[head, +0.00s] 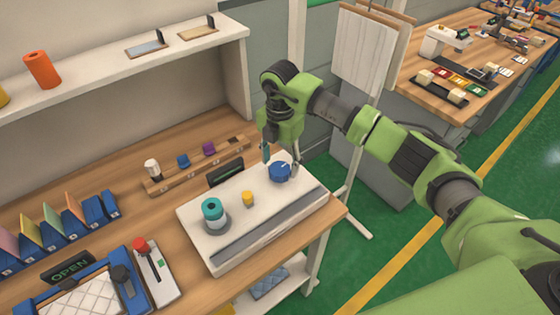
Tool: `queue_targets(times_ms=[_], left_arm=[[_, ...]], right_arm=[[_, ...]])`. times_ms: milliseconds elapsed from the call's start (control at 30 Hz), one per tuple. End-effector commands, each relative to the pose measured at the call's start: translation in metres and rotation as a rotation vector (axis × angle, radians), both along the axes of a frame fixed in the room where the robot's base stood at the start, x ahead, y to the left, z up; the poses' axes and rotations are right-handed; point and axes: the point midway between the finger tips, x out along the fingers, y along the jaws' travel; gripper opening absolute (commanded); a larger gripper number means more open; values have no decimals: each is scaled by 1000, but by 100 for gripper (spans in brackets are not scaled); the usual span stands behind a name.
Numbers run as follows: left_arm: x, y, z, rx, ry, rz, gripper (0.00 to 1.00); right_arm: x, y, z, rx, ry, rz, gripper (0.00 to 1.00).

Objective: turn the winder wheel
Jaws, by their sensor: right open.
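The winder is a white, box-like base (240,258) on the wooden bench. A round blue wheel (279,172) sits on its far right end. A teal spool (212,212) stands on its left part, with a small yellow piece (248,198) between them. My right gripper (280,164) points down at the blue wheel. It is open, with one finger on each side of the wheel. I cannot tell whether the fingers touch it. My left gripper is not in view.
A wooden rack (196,166) with small spools lies behind the winder. A device with a red-knobbed lever (155,272) stands to its left, near the OPEN sign (68,268). A shelf (110,62) with an orange spool (42,70) hangs above. Green floor is free right of the bench.

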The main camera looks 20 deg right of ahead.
Motion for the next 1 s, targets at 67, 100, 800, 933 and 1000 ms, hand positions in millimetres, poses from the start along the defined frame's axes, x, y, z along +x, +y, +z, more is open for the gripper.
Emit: queue_targets(times_ms=[67, 100, 800, 933, 1000], left_arm=[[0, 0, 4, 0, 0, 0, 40], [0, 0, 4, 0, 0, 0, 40], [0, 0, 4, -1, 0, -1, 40], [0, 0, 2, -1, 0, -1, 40], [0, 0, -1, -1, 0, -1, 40]], right_arm=[[0, 1, -8, 2, 1, -1, 56], [-1, 0, -11, 1, 2, 0, 56], [0, 0, -16, 1, -1, 2, 18], [0, 0, -17, 1, -1, 18, 18], [0, 0, -18, 1, -1, 36, 18]])
